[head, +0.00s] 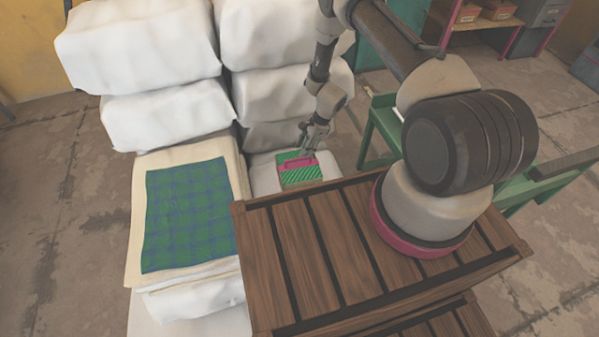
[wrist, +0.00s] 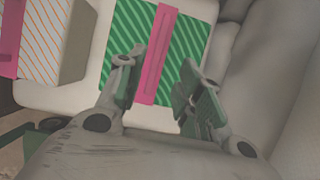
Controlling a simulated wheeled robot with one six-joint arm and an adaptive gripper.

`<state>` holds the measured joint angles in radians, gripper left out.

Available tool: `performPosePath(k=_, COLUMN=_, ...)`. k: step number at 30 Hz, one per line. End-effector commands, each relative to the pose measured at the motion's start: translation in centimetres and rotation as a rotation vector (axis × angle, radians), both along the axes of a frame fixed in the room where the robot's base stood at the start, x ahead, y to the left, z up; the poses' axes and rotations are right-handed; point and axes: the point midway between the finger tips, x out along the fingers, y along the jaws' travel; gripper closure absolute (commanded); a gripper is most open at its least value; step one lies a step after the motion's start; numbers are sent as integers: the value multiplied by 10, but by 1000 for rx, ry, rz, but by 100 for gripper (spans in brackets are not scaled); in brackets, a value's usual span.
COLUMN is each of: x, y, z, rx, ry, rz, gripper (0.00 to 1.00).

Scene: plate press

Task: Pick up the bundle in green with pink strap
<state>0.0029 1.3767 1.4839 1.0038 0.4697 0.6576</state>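The green bundle with the pink strap lies on a pale stack in the head view (head: 301,176), just beyond the wooden slats. In the wrist view the bundle (wrist: 186,45) shows fine light stripes, and its pink strap (wrist: 157,50) runs lengthwise across it. My gripper (head: 312,148) is at the bundle's far side in the head view. In the wrist view my gripper (wrist: 163,62) is open, with one finger on each side of the strap and nothing held. I cannot tell whether the fingers touch the bundle.
A white bundle with orange stripes (wrist: 60,40) and a pink strap lies left in the wrist view. Large white bales (head: 140,45) stand behind and left. A green plaid cloth (head: 187,215) lies on a pale stack. A green frame (head: 380,130) stands right.

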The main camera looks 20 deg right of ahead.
Motion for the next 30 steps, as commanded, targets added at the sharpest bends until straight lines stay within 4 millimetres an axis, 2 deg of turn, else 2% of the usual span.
performPosePath(k=13, x=-4, y=28, z=-56, rx=1, ry=2, rz=4, gripper=64)
performPosePath(k=30, x=-4, y=30, z=-61, rx=1, ry=1, rz=4, gripper=64)
